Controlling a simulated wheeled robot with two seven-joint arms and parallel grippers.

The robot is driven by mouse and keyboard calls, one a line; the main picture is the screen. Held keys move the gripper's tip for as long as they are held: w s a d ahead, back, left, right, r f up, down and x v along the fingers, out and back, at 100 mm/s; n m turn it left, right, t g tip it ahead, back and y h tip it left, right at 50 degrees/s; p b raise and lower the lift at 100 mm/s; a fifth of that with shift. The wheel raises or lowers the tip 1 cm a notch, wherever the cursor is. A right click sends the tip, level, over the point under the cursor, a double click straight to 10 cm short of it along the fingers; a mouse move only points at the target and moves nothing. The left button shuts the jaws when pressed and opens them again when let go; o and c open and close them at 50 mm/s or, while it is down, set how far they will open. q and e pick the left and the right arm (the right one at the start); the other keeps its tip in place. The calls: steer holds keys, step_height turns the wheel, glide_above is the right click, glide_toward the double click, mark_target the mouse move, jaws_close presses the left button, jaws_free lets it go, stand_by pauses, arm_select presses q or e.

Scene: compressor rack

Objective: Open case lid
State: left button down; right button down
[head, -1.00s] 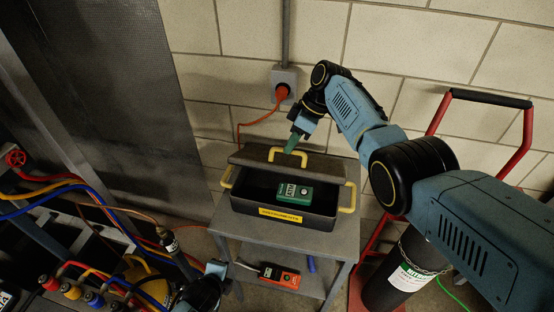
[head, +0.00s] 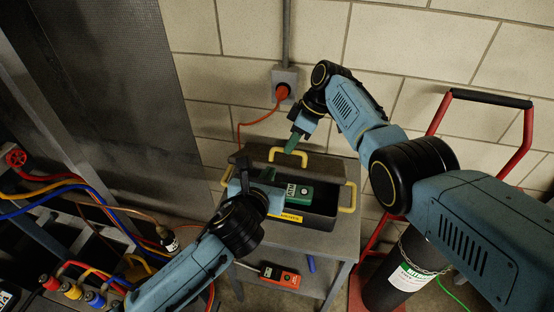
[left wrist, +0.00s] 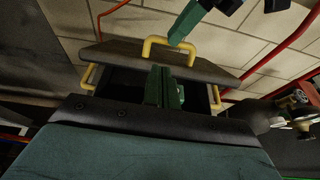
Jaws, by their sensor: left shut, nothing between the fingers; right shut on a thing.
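The dark instrument case (head: 318,220) stands on the grey cart with its mouth uncovered. Its lid (head: 258,154) is raised at the back and also shows in the left wrist view (left wrist: 120,52). My right gripper (head: 293,144) is shut on the yellow lid handle (head: 308,155), which also shows in the left wrist view (left wrist: 190,52). My left gripper (head: 266,176) is shut and empty over the left part of the case; its green fingers show in the left wrist view (left wrist: 160,86). A green meter (head: 304,194) lies inside, partly hidden by the left gripper.
The cart (head: 340,243) has a lower shelf with an orange device (head: 280,276). A red hand truck (head: 523,140) with a dark cylinder (head: 398,285) stands at right. Hoses and a rack (head: 50,190) fill the left. A wall outlet (head: 284,82) with an orange cord is behind.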

mark_target(277, 165)
arm_select(q)
steer(key=x, duration=0.8)
steer(key=shift+w+f, duration=0.1)
steer(key=shift+w, duration=0.05)
arm_select(e)
steer(key=shift+d, duration=0.15)
arm_select(q)
steer(key=shift+w+d+r, duration=0.25)
steer(key=shift+w+r, duration=0.4)
steer(key=shift+w, duration=0.2)
arm_select(e)
steer(key=shift+f, duration=0.15)
arm_select(q)
steer(key=shift+w, duration=0.1)
arm_select(e)
steer(key=shift+s+f, duration=0.1)
arm_select(q)
steer(key=shift+r, duration=0.1)
steer(key=shift+d+r, duration=0.1)
steer(key=shift+r, duration=0.05)
arm_select(e)
steer(key=c, duration=1.5)
jaws_free()
steer(key=shift+s+a, duration=0.15)
steer(key=shift+a, duration=0.05)
steer(key=shift+o, duration=0.2)
